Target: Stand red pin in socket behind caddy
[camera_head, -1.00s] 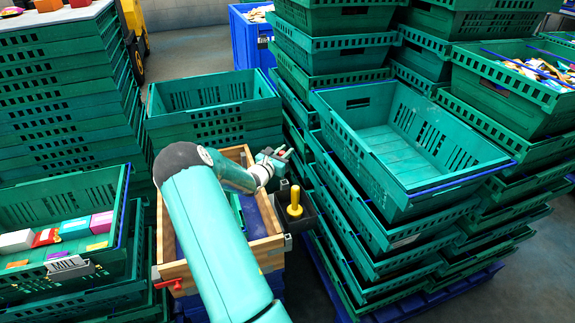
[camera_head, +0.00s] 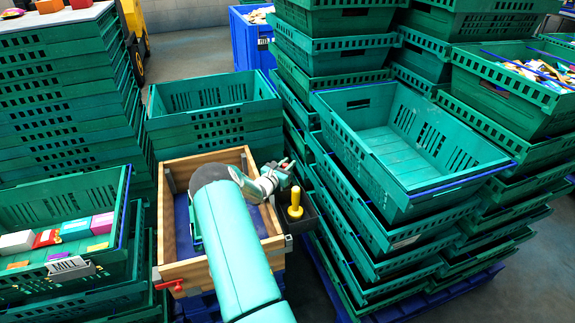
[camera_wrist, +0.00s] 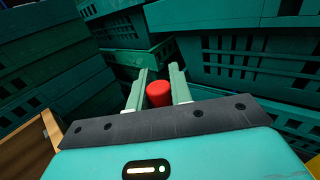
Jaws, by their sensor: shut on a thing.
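The red pin (camera_wrist: 158,93) is between the two pale fingers of my gripper (camera_wrist: 158,91), which are shut on it. In the head view my gripper (camera_head: 286,168) is at the right side of the wooden crate, just beyond the dark caddy (camera_head: 309,213). The red pin shows there only as a tiny red spot. The caddy hangs on the crate's right outer side, and a yellow-handled thing (camera_head: 295,207) stands in it. The socket behind the caddy cannot be made out. The pin's lower end is hidden in the wrist view.
The wooden crate (camera_head: 168,220) has a blue inside and a red part (camera_head: 170,285) at its front left. A tall stack of green crates (camera_head: 390,215) stands close on the right of the caddy. More green crates (camera_head: 215,112) stand behind.

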